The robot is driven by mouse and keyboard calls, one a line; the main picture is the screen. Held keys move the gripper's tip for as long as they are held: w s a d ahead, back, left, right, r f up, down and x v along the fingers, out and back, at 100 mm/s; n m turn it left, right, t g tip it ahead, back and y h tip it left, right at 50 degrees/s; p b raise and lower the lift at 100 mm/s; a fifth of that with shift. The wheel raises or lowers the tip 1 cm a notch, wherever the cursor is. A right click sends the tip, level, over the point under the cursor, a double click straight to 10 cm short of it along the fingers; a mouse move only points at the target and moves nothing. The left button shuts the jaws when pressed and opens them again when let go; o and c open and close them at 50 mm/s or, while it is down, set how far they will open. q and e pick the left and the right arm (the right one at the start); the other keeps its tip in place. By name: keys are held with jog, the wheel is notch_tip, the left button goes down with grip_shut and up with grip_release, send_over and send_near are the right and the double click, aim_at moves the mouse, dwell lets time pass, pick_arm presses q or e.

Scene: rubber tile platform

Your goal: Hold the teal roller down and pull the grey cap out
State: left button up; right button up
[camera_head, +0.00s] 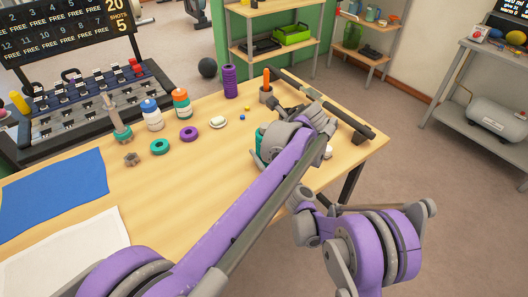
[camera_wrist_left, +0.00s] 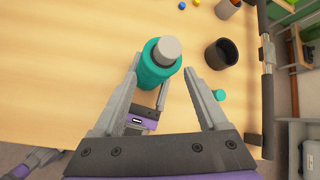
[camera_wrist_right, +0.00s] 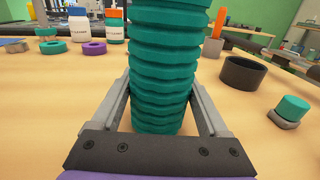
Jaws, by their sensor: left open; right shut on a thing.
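The teal roller (camera_wrist_right: 163,75) stands upright on the wooden table, with a ribbed side. My right gripper (camera_wrist_right: 162,112) is shut on its lower part, one finger on each side. The left wrist view looks down on the roller (camera_wrist_left: 154,73) and the round grey cap (camera_wrist_left: 167,49) at its top. My left gripper (camera_wrist_left: 160,68) is open above, its fingers to either side of the roller in the picture; I cannot tell if either touches. In the head view my left arm hides most of the roller, and the cap cannot be made out.
A dark open cup (camera_wrist_right: 244,73) and a small teal-topped piece (camera_wrist_right: 292,109) stand to the roller's right. A teal ring (camera_head: 160,146), purple ring (camera_head: 189,133), bottles and a purple stack (camera_head: 230,80) stand farther off. A dark bar (camera_head: 325,103) runs along the table's far right edge.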

aim_at(264, 124)
pick_arm(q)
notch_tip(264, 124, up, 3)
jog(key=s+d+m+t+y, duration=0.1)
jog(key=s+m+t+y, duration=0.1)
jog(key=s+m+t, duration=0.3)
jog(key=shift+m+g, duration=0.4)
jog(key=shift+w+d+r+x, duration=0.1)
jog(key=shift+w+d+x, duration=0.05)
jog(key=shift+x, duration=2.15)
jog(key=shift+w+d+r+x, duration=0.1)
jog(key=shift+d+x, duration=0.05)
jog(key=shift+x, duration=2.15)
jog(key=shift+w+d+r+x, duration=0.1)
jog(key=shift+w+d+x, duration=0.1)
jog(key=shift+x, duration=2.1)
jog(key=shift+s, duration=0.1)
grip_shut()
jog(key=shift+r, duration=0.25)
jog(key=shift+r, duration=2.05)
